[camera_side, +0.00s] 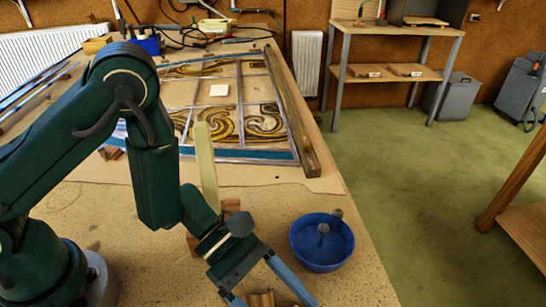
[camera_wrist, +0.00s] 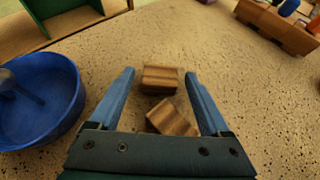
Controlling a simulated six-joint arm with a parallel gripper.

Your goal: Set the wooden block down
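My gripper (camera_side: 270,280) is low over the near end of the speckled bench top. In the wrist view, its two blue fingers (camera_wrist: 158,73) are spread apart and it is open. A striped wooden block (camera_wrist: 173,118) lies tilted between the fingers, with gaps visible on both sides. A second wooden block (camera_wrist: 160,78) lies just beyond it, between the fingertips. In the side view, only part of a wooden block (camera_side: 262,299) shows between the fingers at the bottom edge. Whether the blocks touch each other is unclear.
A blue bowl (camera_side: 322,262) holding dark-headed tools stands right of my gripper; it also shows in the wrist view (camera_wrist: 66,118). More wooden pieces (camera_side: 231,205) stand behind my wrist. The leaded panel (camera_side: 278,156) lies farther back. The bench front is mostly clear.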

